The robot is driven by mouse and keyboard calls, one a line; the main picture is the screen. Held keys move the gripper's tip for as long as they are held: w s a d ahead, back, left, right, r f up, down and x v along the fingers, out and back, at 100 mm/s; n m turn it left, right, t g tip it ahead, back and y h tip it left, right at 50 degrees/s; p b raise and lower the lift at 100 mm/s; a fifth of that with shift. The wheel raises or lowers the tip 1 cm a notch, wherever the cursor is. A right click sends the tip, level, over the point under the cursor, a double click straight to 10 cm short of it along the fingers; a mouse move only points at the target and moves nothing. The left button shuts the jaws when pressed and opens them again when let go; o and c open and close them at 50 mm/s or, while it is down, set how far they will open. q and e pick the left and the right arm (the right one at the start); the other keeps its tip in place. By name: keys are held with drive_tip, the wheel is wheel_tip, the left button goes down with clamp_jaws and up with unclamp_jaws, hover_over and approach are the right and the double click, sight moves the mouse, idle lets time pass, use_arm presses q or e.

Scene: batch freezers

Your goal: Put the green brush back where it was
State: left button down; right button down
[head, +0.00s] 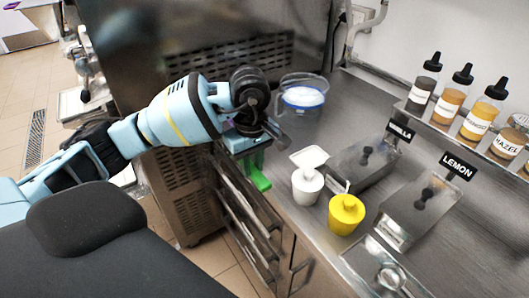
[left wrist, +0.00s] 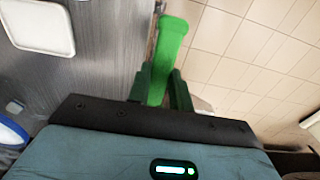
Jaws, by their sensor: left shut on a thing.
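The green brush (head: 258,179) hangs from my left gripper (head: 252,160) at the front edge of the steel counter. Its green end also shows in the left wrist view (left wrist: 171,38), between the two dark green fingers of the left gripper (left wrist: 161,88), which are shut on it. The rest of the brush is hidden by the gripper. In the left wrist view the brush lies over the line between counter and tiled floor. My right gripper is not in view.
Several bottles (head: 480,115) stand on a shelf at right. Open tiled floor (left wrist: 250,50) lies beside the counter.

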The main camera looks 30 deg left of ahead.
use_arm(q)
hover_over(265, 163)
drive_tip(key=shift+s+d+f, duration=0.25)
drive_tip(key=shift+s+f, duration=0.15)
drive_tip(key=shift+s, duration=0.05)
drive_tip(key=shift+w+a, duration=0.15)
drive_tip(key=shift+w, duration=0.1)
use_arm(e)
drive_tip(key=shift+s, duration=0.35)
use_arm(q)
drive_tip(key=shift+w, duration=0.25)
wheel_tip(265, 163, down, 4)
drive_tip(key=shift+a+r, duration=0.1)
drive_tip(key=shift+r, duration=0.15)
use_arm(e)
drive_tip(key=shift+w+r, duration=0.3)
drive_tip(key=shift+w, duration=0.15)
use_arm(q)
drive_tip(key=shift+f, duration=0.1)
